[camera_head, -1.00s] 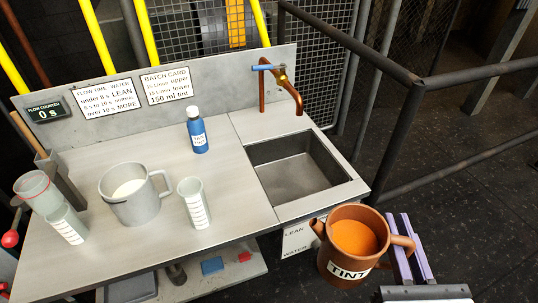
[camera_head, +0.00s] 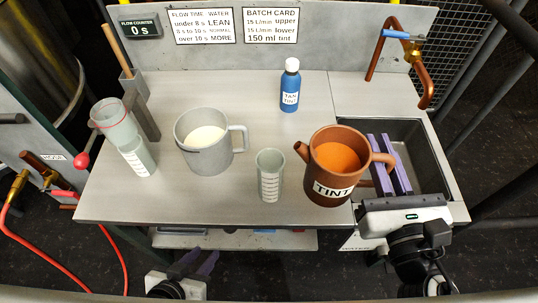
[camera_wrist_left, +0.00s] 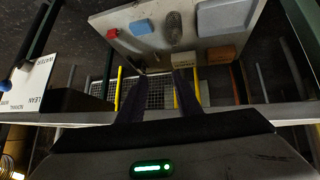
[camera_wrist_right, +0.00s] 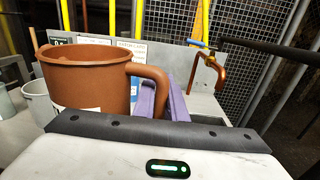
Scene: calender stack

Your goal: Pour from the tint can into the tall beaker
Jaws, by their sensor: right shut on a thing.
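The brown tint can (camera_head: 318,184), labelled TINT and holding orange liquid, is upright near the bench's front edge, left of the sink. Its spout points left. I cannot tell if its base touches the bench. My right gripper (camera_head: 382,142) is shut on its handle; can (camera_wrist_right: 88,88) and handle also show in the right wrist view. A clear graduated beaker (camera_head: 269,178) stands on the bench just left of the spout, apart from the can. My left gripper (camera_head: 197,262) is empty below the bench front; its fingers are apart in the left wrist view (camera_wrist_left: 158,90).
A grey mug (camera_head: 208,160) of white liquid stands left of the beaker. Farther left are another graduated beaker (camera_head: 141,160) and a red-rimmed cup (camera_head: 112,120). A blue tint bottle (camera_head: 290,90) stands behind. The sink (camera_head: 425,160) and copper tap (camera_head: 428,85) are right.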

